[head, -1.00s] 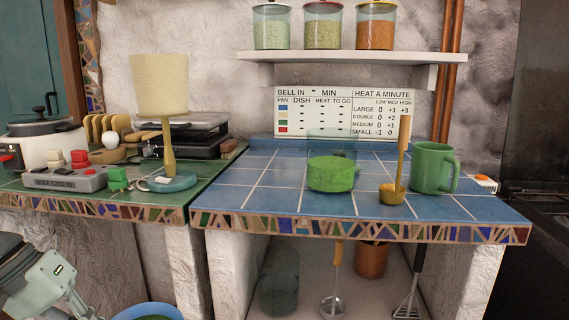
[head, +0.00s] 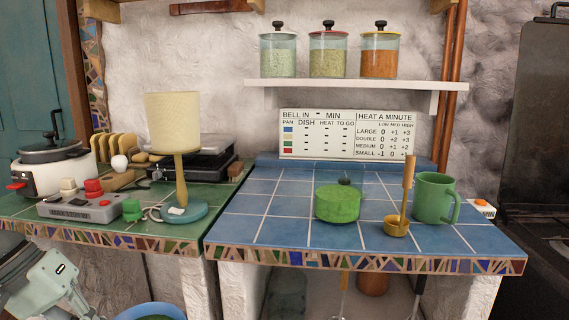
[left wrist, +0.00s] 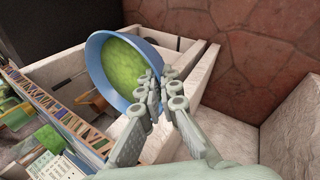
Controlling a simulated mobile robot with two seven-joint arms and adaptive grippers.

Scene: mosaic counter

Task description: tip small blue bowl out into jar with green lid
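The small blue bowl (left wrist: 98,52) is tilted in the left wrist view, with green contents (left wrist: 125,70) inside. My left gripper (left wrist: 153,98) is shut on its near rim. In the head view the bowl (head: 148,312) shows only partly at the bottom edge, with my left arm beside it. My right gripper is out of view.
On the blue tiled counter (head: 270,235) stand a green round vessel (head: 337,204) with clear glass behind it, a yellow ladle (head: 396,226) and a green mug (head: 433,198). A lamp (head: 174,122) stands on the left counter. The blue counter's left part is clear.

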